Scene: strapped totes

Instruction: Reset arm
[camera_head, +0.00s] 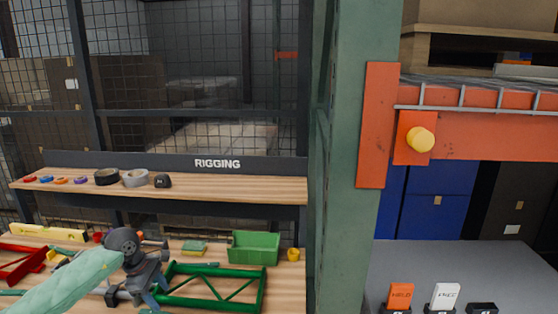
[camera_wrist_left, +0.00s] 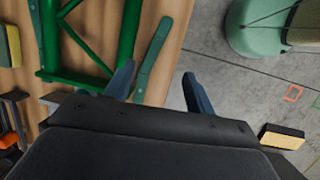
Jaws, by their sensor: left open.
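My left gripper (camera_head: 156,291) is over the front of the wooden workbench (camera_head: 290,285), beside the left end of a green metal frame (camera_head: 212,301). In the left wrist view its two blue fingers (camera_wrist_left: 158,85) stand wide apart, with nothing held between them. A flat green bar (camera_wrist_left: 153,58) lies on the bench near the left finger in that view, and the bench edge runs between the fingers. My left arm's pale green sleeve comes in from the lower left. My right gripper is not in view.
A green bin (camera_head: 255,248) and a yellow cup (camera_head: 293,254) stand farther back on the bench. A red frame (camera_head: 22,262) and a yellow level (camera_head: 48,233) lie left. The RIGGING shelf (camera_head: 230,188) holds tape rolls. A green post (camera_head: 350,230) rises right of the bench.

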